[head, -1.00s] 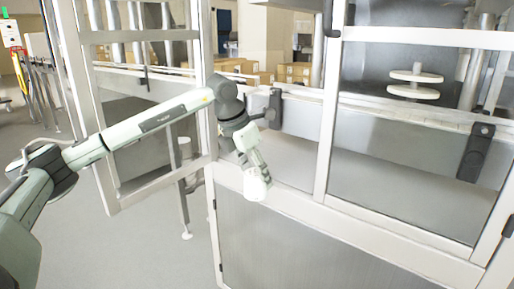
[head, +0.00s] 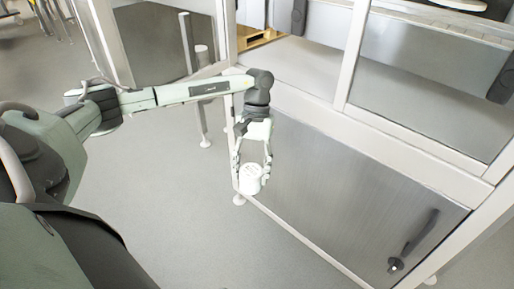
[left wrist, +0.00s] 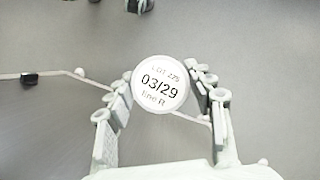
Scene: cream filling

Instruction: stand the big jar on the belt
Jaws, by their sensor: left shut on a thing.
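My left gripper (head: 252,172) is shut on a white jar (head: 250,180), with one finger on each side of it. The jar hangs in front of the machine's lower metal panel, above the grey floor. In the left wrist view the jar's round white lid (left wrist: 160,84) faces the camera and carries a printed lot number and "03/29". The left fingers (left wrist: 162,115) flank it there. I cannot make out the belt for certain in the current views. My right gripper is not in view.
The machine's white frame (head: 345,60) and window panes stand to the right of the arm. A lower brushed-metal door (head: 330,185) has a dark handle (head: 415,238). Open grey floor (head: 190,240) lies left of the machine.

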